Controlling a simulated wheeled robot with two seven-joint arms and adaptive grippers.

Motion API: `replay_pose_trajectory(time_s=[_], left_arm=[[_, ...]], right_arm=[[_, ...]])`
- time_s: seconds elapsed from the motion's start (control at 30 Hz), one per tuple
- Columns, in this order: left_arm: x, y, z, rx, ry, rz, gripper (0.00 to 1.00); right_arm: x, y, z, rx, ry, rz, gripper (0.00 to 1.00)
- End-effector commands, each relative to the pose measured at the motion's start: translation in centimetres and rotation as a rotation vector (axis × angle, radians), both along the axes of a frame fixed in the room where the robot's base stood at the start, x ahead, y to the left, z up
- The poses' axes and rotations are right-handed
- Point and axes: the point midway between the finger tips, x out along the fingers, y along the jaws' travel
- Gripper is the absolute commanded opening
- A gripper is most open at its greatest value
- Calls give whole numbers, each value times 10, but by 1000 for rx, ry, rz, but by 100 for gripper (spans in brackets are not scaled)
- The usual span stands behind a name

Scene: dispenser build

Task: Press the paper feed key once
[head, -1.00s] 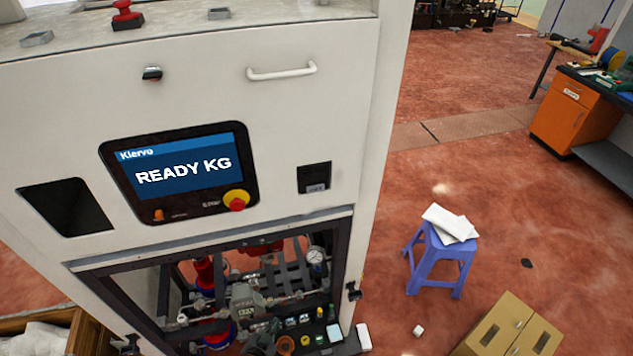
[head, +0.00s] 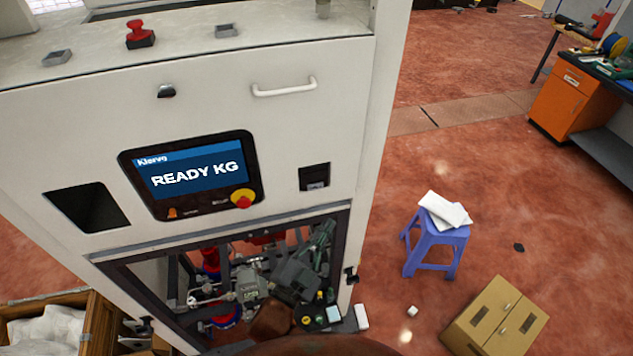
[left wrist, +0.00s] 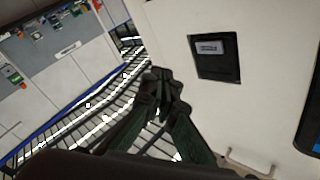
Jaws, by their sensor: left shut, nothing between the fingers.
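The paper feed key seems to be the small grey key (head: 315,184) in a dark recess (head: 314,171) on the white machine's front, right of the screen. Its lettering is too small to read in the head view. In the left wrist view the grey key (left wrist: 209,47) shows unobstructed in its recess. My left gripper (head: 326,228) is below the recess, in front of the machine's open lower bay. In the left wrist view its fingers (left wrist: 160,82) are together and empty, apart from the key. My right gripper is not in view.
The screen (head: 197,178) reads READY KG, with a red and yellow stop button (head: 243,199) below it. A white handle (head: 284,88) juts out above the recess. A blue stool (head: 434,246) and a cardboard box (head: 495,318) stand on the floor to the right.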

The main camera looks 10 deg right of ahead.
Motion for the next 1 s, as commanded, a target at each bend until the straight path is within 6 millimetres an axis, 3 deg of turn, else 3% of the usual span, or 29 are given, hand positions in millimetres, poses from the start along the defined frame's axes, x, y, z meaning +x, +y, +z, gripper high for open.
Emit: replay_pose_trajectory(time_s=[0.13, 0.57, 1.0], left_arm=[[-8, -1, 19, -12, -26, -9, 0], [-5, -1, 19, -12, -28, -10, 0], [48, 1, 18, -10, -29, -9, 0]], right_arm=[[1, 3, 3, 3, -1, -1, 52], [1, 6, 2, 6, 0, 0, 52], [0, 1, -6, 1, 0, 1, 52]])
